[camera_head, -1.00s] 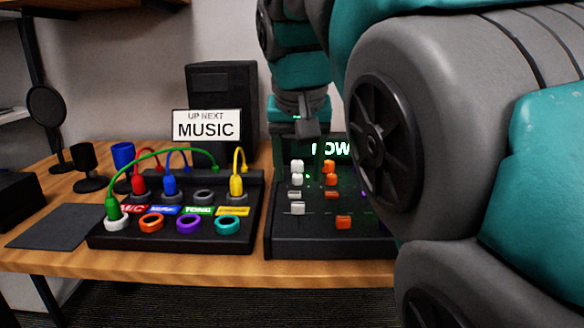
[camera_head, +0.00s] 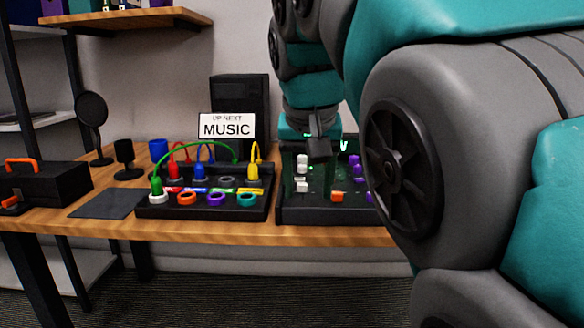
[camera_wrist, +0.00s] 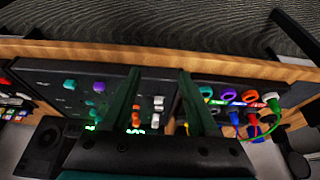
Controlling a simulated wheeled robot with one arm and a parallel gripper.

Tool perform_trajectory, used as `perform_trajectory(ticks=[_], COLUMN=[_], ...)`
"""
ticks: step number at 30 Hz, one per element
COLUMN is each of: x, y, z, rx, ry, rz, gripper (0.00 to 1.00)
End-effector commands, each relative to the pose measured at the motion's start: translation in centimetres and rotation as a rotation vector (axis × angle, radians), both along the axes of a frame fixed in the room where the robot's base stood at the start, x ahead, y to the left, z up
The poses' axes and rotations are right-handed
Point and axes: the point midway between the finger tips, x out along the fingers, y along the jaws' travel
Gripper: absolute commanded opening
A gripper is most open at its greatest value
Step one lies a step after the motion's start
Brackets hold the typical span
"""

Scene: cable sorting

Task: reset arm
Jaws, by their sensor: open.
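My gripper (camera_head: 318,148) hangs at the end of my arm over the back of the black mixer panel (camera_head: 325,216) in the head view. In the wrist view its two dark green fingers (camera_wrist: 158,76) are spread apart with nothing between them. The fingers point toward the desk's front edge. My large teal and grey arm links fill the right side of the head view and hide the mixer's right part.
A black patch panel (camera_head: 200,213) holds green (camera_head: 157,187), red (camera_head: 173,172), blue (camera_head: 199,172) and yellow (camera_head: 253,172) plugs. A "MUSIC" sign (camera_head: 227,126), black speaker (camera_head: 240,90), microphone (camera_head: 124,160) and toolbox (camera_head: 50,186) stand around. Floor before the desk (camera_head: 200,230) is clear.

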Motion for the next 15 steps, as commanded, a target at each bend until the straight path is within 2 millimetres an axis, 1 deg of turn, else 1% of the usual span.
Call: perform_trajectory(ticks=[8,14,15], x=[-0.8,-2.0,-2.4], y=[-1.8,-3.6,-4.1], z=[-2.0,-4.3,-5.0], rx=[-0.005,-0.008,-0.009], ry=[0.042,0.086,0.099], rz=[-0.013,-0.026,-0.028], gripper=[0.60,0.60,0.60])
